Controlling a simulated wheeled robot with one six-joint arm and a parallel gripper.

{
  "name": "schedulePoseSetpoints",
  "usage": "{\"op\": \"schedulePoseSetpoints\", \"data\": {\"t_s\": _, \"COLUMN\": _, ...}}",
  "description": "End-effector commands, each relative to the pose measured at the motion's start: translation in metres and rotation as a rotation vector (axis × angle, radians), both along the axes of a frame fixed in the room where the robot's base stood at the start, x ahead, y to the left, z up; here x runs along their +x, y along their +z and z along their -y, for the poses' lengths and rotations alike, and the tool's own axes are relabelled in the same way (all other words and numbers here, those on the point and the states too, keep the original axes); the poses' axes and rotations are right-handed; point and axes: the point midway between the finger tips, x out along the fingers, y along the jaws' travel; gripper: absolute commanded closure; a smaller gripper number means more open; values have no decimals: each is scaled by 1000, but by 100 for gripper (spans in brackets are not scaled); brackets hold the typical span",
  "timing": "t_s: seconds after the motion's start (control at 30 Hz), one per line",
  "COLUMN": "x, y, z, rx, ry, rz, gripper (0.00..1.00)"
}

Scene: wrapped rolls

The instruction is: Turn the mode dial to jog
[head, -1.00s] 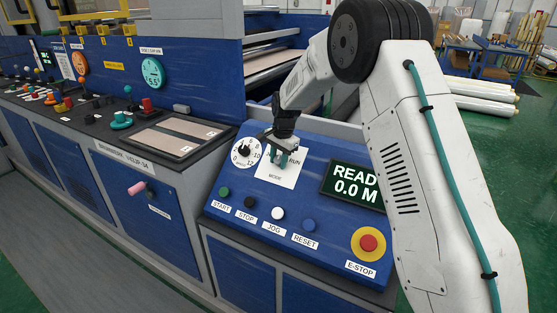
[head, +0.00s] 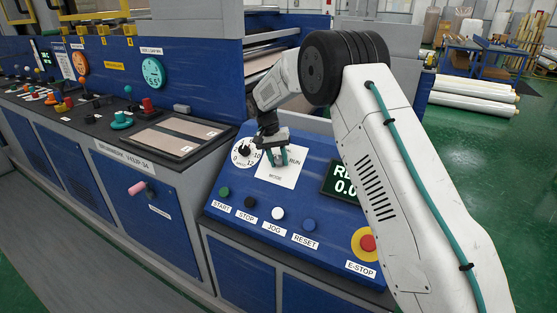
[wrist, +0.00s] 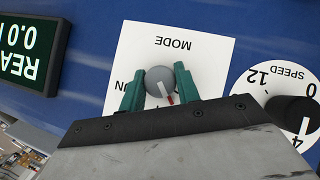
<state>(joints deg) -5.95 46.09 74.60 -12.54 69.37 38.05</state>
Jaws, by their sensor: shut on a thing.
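The mode dial (wrist: 160,81) is a round grey knob with a red pointer mark, on a white plate (wrist: 196,52) lettered MODE. In the wrist view the plate is upside down, and the pointer points down and slightly right. My gripper (wrist: 158,88) is shut on the dial, one teal finger on each side. In the head view my gripper (head: 277,159) is at the plate (head: 283,181) and largely hides the knob. RUN shows at the plate's right side there; any lettering on its other side is hidden by my gripper.
The speed dial (head: 244,152) is close on the left of the plate. Start (head: 225,191), stop (head: 250,202), jog (head: 278,213) and reset (head: 309,225) buttons line the panel below. The E-stop (head: 368,243) is at lower right. My arm partly covers the display (head: 341,181).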

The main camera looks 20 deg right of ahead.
Motion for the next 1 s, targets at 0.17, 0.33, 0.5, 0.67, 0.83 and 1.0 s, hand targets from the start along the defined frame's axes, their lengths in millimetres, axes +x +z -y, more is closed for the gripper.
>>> {"op": "schedulePoseSetpoints", "data": {"t_s": 0.17, "x": 1, "y": 0, "z": -2, "rx": -76, "ry": 129, "rz": -75, "gripper": 91}}
{"op": "schedulePoseSetpoints", "data": {"t_s": 0.33, "x": 1, "y": 0, "z": -2, "rx": -141, "ry": 239, "rz": -141, "gripper": 91}}
{"op": "schedulePoseSetpoints", "data": {"t_s": 0.5, "x": 1, "y": -1, "z": -2, "rx": -195, "ry": 329, "rz": -194, "gripper": 91}}
{"op": "schedulePoseSetpoints", "data": {"t_s": 0.67, "x": 1, "y": -1, "z": -2, "rx": -231, "ry": 390, "rz": -230, "gripper": 91}}
{"op": "schedulePoseSetpoints", "data": {"t_s": 0.83, "x": 1, "y": 0, "z": -2, "rx": -254, "ry": 429, "rz": -252, "gripper": 91}}
{"op": "schedulePoseSetpoints", "data": {"t_s": 1.0, "x": 1, "y": 0, "z": -2, "rx": -263, "ry": 446, "rz": -263, "gripper": 91}}
